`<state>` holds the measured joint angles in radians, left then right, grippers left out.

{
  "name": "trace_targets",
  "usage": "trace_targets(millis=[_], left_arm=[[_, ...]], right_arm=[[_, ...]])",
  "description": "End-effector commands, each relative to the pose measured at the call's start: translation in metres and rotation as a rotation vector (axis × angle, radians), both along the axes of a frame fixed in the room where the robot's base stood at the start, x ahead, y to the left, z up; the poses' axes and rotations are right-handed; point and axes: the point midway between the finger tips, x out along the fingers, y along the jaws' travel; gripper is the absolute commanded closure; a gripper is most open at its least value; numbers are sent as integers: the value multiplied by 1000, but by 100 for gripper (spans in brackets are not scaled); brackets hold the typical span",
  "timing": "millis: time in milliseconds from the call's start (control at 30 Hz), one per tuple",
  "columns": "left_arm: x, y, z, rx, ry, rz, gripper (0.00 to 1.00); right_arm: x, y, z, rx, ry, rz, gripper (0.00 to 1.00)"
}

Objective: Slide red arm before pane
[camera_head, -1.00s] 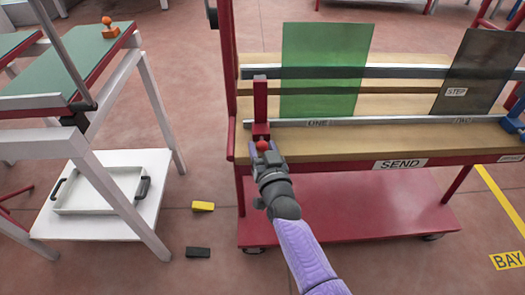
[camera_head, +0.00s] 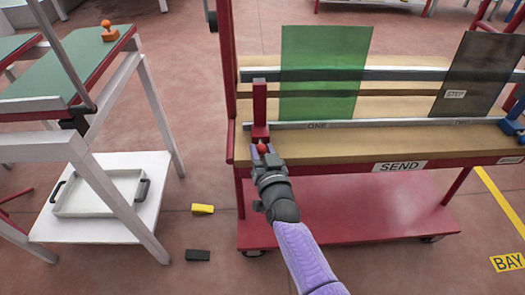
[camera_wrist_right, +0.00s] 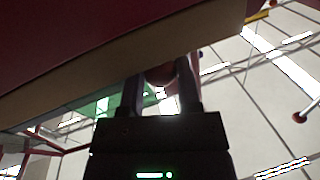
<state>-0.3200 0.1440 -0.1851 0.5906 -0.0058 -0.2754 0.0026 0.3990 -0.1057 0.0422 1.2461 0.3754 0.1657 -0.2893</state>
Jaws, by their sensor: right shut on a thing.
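The red arm (camera_head: 260,108) stands upright at the left end of the rail on the wooden trolley, with a round red knob (camera_head: 262,149) at its front. A green glass pane (camera_head: 322,75) stands just right of the red arm, near the label ONE. A dark pane (camera_head: 480,75) stands further right, near STEP. My right gripper (camera_head: 264,151) is shut on the red knob; in the right wrist view the knob (camera_wrist_right: 161,75) shows between the two fingers, partly hidden. My left gripper is out of view.
The trolley's SEND front edge (camera_head: 440,159) runs right of my right arm. A blue part (camera_head: 514,125) sits at the rail's right end. A green-topped table (camera_head: 80,65) and a white tray (camera_head: 100,192) are at left. Yellow (camera_head: 203,208) and black (camera_head: 198,254) blocks lie on the floor.

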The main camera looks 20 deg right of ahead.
Motion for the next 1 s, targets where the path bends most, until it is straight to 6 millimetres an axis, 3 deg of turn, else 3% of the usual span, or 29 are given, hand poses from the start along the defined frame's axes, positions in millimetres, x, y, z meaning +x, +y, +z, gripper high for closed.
trace_targets(millis=[833, 1000], left_arm=[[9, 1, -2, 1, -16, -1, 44], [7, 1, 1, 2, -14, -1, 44]], right_arm=[[-1, 0, -2, 0, 5, 1, 100], [-5, -16, -1, -4, 5, 0, 100]])
